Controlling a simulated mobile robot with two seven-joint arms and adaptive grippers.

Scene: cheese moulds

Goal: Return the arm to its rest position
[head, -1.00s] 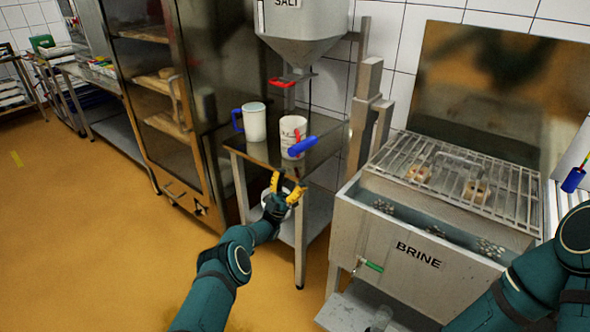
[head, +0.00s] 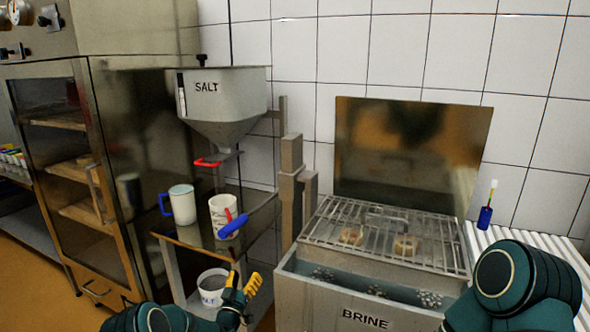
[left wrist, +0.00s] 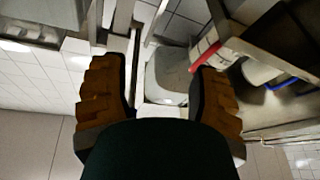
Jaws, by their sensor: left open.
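My left gripper (head: 243,285) has yellow fingers and shows at the bottom of the head view, in front of the small steel table (head: 180,238). It is open, and in the left wrist view its two fingers (left wrist: 158,98) stand apart with nothing held between them. My left forearm comes in low from the left. My right arm (head: 530,290) shows at the lower right, bent, with its gripper out of the picture.
A mug with a blue handle (head: 182,204) and a white cup (head: 222,212) stand on the small table under the salt hopper (head: 222,100). A salt bucket (head: 212,285) sits below. The brine tank (head: 365,300) stands to the right, its lid raised behind its rack.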

